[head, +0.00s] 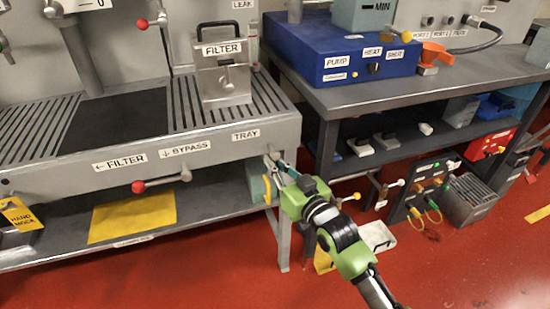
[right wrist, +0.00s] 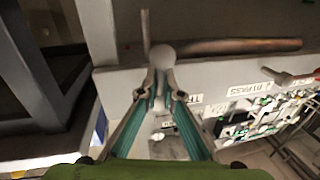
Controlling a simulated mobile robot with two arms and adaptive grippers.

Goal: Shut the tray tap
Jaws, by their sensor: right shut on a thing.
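The tray tap sits at the right end of the grey bench front, under the TRAY label (head: 246,134). In the head view my right gripper (head: 277,165) covers most of it. In the right wrist view its pale round knob (right wrist: 162,55) is at my right gripper's fingertips (right wrist: 158,82), with a grey rod rising behind it. The green-padded fingers are closed in on the knob. How far the tap is turned is hard to tell from these views. My left gripper is not in view.
A copper-coloured pipe (right wrist: 240,46) runs near the knob in the right wrist view. A dark table (head: 330,97) stands close at the right. Red floor is open in front.

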